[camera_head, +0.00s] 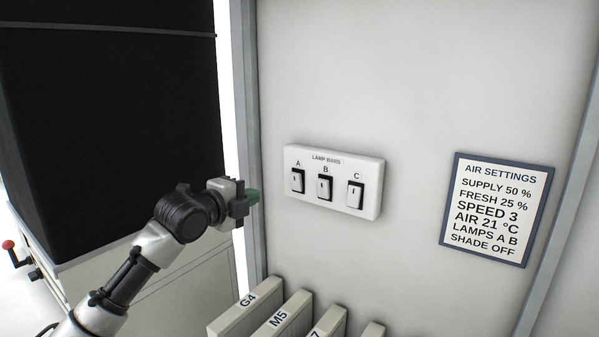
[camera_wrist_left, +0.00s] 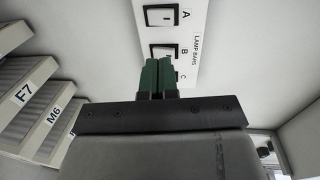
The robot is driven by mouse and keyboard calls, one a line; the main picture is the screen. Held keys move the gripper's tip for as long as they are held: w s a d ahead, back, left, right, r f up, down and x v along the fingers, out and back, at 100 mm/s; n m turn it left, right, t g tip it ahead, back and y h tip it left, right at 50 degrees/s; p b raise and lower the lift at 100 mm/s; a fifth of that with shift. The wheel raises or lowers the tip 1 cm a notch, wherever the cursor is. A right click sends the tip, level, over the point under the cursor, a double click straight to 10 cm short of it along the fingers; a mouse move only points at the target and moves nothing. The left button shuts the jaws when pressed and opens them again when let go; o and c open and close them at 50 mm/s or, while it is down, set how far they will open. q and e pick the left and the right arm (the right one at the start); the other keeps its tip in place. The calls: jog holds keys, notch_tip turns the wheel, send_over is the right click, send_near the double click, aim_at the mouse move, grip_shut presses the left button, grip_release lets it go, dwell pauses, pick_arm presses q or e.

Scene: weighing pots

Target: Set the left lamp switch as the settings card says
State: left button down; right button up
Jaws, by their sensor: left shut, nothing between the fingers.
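Switch A (camera_head: 298,182) is leftmost, switch B (camera_head: 324,189) in the middle, switch C (camera_head: 355,195) rightmost. I cannot tell for sure which way each rocker is tipped. The settings card (camera_head: 497,209) at right reads "LAMPS A B". My left gripper (camera_head: 253,196), with green fingers, is shut and empty, left of the panel and apart from it. In the left wrist view, switch A (camera_wrist_left: 160,16) shows clearly; the fingers (camera_wrist_left: 158,76) partly cover the panel below B.
Several pale labelled panels, including G4 (camera_head: 246,300) and M5 (camera_head: 278,318), stand below the lamp panel. A grey upright frame edge (camera_head: 247,130) lies left of it. A large dark cabinet face (camera_head: 110,110) fills the left. The wall between lamp panel and card is clear.

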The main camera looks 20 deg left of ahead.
pick_arm(q)
jog(key=p, duration=0.6)
send_near(294, 175)
jog(key=x, duration=0.7)
jog(key=shift+w+f, duration=0.2)
jog(key=shift+w, duration=0.1)
pick_arm(e)
jog(key=r, duration=0.5)
jog(key=shift+s+r, duration=0.25)
jog(key=shift+r, duration=0.15)
pick_arm(q)
jog(key=shift+w+d+r+g, duration=0.15)
jog(key=shift+w+r+g, duration=0.15)
jog(key=shift+f, duration=0.15)
jog(key=shift+w+d, duration=0.1)
pick_arm(e)
jog(key=shift+r, duration=0.1)
jog(key=shift+a, duration=0.1)
